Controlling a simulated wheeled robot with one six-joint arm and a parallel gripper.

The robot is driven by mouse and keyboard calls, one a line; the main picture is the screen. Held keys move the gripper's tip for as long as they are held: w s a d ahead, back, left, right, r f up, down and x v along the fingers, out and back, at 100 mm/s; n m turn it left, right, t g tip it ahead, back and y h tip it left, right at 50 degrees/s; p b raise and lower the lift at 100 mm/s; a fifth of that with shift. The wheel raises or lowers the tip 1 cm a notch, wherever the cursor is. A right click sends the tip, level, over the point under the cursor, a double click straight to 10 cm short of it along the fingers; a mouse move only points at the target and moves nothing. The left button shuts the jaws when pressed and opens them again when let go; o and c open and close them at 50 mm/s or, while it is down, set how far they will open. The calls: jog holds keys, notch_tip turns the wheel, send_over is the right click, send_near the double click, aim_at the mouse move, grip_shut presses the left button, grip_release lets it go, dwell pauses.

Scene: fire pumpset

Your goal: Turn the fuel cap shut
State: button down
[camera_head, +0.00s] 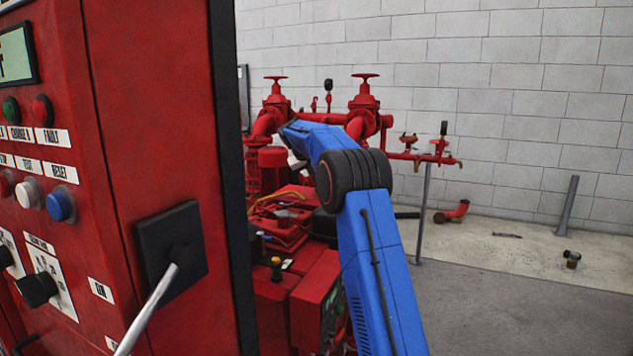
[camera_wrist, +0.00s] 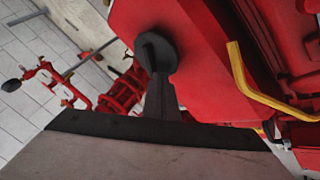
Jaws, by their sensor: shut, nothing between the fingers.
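The fuel cap (camera_wrist: 155,52) is a dark round cap with a raised ridge, on the red tank (camera_wrist: 200,65) in the wrist view. My gripper (camera_wrist: 161,80) is shut and empty, its dark fingers pointing at the cap. The fingertips overlap the cap's lower edge in the picture; I cannot tell whether they touch it. In the head view my blue arm reaches toward the red pumpset (camera_head: 285,215). My gripper and the cap cannot be made out there.
A yellow bent bar (camera_wrist: 255,90) runs right of the cap. Red pipework (camera_wrist: 125,92) lies to the left. In the head view, a red control cabinet (camera_head: 150,100) with a lever (camera_head: 150,305) fills the left. Valves (camera_head: 365,95) stand behind.

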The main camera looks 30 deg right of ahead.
jog(key=m+g, duration=0.1)
jog(key=m, duration=0.1)
jog(key=w+d+m+g, duration=0.1)
jog(key=m, duration=0.1)
jog(key=m+g+h, duration=0.1)
jog(key=m, duration=0.1)
jog(key=shift+w+d+g, duration=0.15)
jog(key=shift+w+g, duration=0.05)
jog(key=shift+g, duration=0.1)
jog(key=shift+d, duration=0.1)
jog(key=shift+w+d, duration=0.15)
jog(key=shift+d, duration=0.25)
dwell(0.4)
